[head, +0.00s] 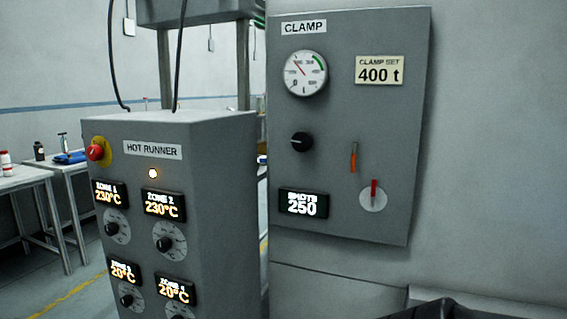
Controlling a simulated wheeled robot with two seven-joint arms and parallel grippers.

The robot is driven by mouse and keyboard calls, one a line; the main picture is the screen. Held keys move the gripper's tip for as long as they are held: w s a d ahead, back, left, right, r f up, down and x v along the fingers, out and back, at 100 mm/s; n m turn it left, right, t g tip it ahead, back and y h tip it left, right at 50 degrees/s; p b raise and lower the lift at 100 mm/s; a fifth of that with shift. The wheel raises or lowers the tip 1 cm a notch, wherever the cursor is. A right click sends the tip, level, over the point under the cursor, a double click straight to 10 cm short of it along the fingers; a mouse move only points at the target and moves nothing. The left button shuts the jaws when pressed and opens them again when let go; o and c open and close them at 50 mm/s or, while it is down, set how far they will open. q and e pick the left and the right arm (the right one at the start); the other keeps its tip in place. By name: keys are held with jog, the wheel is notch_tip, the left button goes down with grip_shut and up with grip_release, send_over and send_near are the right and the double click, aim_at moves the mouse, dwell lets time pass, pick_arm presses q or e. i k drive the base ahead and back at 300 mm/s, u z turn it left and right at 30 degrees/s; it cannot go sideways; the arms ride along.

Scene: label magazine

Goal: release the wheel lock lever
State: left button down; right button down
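No lever marked as a wheel lock shows in the head view. The grey CLAMP panel (345,215) carries a small orange lever (353,157), standing upright, and a red lever (374,190) upright on a pale round disc (372,203). Neither has a readable label, so I cannot tell whether one is the wheel lock lever. Neither of my grippers is in view. A dark shape at the bottom right edge is cut off, and I cannot tell what it is.
The panel also has a gauge (305,73), a black knob (301,141) and a SHOTS 250 display (303,204). A HOT RUNNER cabinet (210,142) with a red button (96,152) stands at left. Tables (85,168) stand behind it, with floor between.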

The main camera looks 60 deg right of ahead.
aim_at(353, 154)
jog(key=z, duration=0.5)
jog(key=i, duration=1.2)
jog(key=z, duration=1.5)
jog(key=i, duration=0.4)
jog(key=z, duration=0.3)
